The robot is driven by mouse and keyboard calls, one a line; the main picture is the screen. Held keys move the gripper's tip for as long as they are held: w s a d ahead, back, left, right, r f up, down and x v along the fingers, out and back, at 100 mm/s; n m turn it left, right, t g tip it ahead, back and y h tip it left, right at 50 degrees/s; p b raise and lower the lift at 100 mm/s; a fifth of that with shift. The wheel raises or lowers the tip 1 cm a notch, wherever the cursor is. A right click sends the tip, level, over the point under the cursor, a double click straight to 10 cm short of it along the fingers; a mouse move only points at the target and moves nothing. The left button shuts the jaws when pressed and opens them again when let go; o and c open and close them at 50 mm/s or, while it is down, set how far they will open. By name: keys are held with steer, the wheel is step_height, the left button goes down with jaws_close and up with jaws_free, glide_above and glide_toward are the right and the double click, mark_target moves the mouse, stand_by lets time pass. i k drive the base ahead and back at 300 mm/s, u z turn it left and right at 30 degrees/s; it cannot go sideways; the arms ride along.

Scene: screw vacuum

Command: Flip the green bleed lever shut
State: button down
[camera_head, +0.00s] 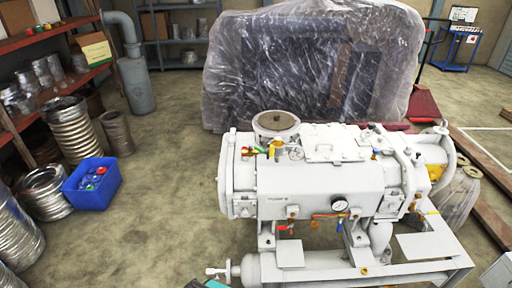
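The green bleed lever (259,149) shows as a small green handle on the upper left of the white vacuum pump (320,184). It sits next to a yellow fitting (275,147) and in front of the round top flange (276,122). Its exact angle is too small to tell. No gripper can be made out in this view, and nothing is seen touching the lever.
A red-handled valve (285,227) and a round gauge (339,204) are on the pump's front. A plastic-wrapped machine (310,65) stands behind. A blue crate (92,184) and metal hoses stand left. The floor (165,215) left of the pump is clear.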

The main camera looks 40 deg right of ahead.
mark_target(250, 146)
steer(key=u, duration=0.2)
steer(key=k, duration=0.55)
steer(key=u, duration=0.9)
steer(key=k, duration=0.7)
steer(key=u, duration=0.35)
steer(key=i, duration=0.45)
steer(key=z, duration=0.6)
steer(key=i, duration=0.75)
steer(key=z, duration=0.3)
steer(key=i, duration=0.95)
steer(key=u, duration=0.15)
